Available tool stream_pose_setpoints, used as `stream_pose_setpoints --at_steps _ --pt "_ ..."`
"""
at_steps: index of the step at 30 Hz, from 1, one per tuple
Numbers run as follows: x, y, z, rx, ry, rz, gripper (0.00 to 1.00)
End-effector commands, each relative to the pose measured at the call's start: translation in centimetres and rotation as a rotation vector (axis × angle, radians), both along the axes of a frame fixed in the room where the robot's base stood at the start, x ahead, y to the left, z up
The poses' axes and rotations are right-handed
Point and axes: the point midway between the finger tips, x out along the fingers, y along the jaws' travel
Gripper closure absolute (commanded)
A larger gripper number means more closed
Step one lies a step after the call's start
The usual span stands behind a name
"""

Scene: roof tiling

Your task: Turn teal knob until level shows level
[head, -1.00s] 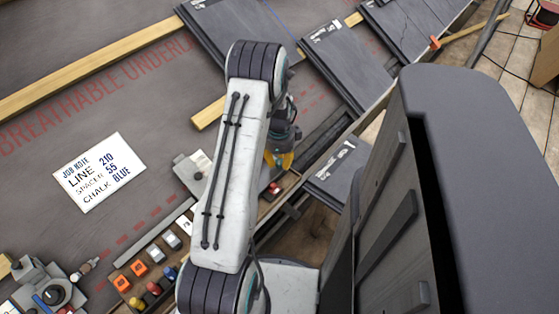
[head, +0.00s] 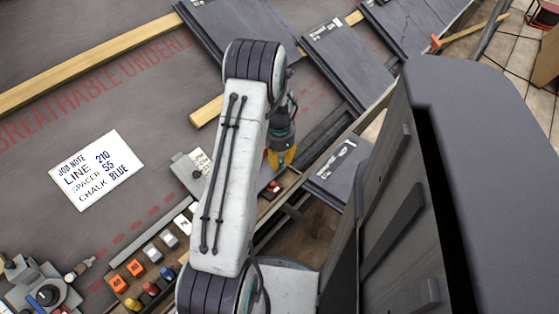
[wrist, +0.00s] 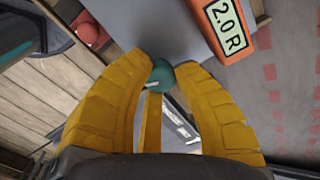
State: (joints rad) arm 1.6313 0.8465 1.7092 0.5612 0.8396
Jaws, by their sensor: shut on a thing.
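My gripper (wrist: 168,68) has two yellow fingers, closed on the teal knob (wrist: 161,77), which shows between the fingertips in the wrist view. A pale pointer mark shows on the knob. An orange level display (wrist: 225,28) beside it, at the top right of the wrist view, reads "2.0 R". In the head view my gripper (head: 281,158) points down over the right end of the wooden tray; the knob is hidden there by the fingers and arm.
In the head view, a job note (head: 97,170) lies on the grey underlay. Several coloured blocks sit in the tray, left of my arm. Dark slates (head: 345,62) lie at the top right.

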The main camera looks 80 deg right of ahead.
Motion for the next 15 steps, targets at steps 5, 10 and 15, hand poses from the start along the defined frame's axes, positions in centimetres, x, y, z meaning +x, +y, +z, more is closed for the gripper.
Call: stream_pose_setpoints --at_steps 5,10,15 --pt "0.02 0.14 -0.21 0.007 0.003 0.144 1.0" --pt "0.02 0.13 -0.13 0.008 0.005 0.255 1.0" --pt "0.02 0.14 -0.08 0.01 0.006 0.332 1.0"
